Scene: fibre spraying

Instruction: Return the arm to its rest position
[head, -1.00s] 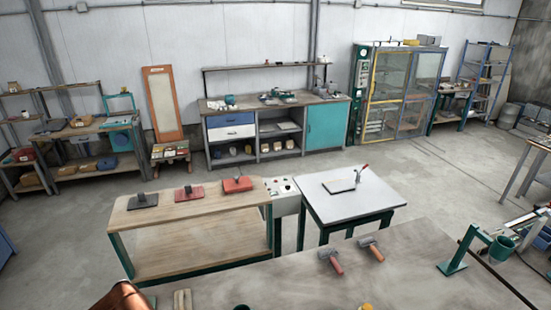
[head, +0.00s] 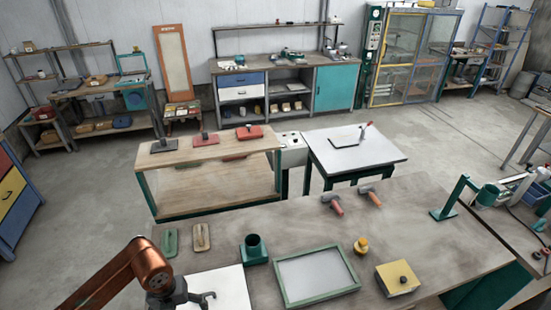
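My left arm comes in at the bottom left of the head view, with a copper-coloured link. Its dark gripper (head: 200,299) hangs low over a white board (head: 228,285) on the near workbench (head: 400,215). One curved finger shows beside the gripper body. The rest is cut off by the lower picture edge, so its opening cannot be judged. I see nothing held in it. My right arm and gripper are not in view.
A green stand (head: 455,198) is at the right. Floor space lies beyond the tables.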

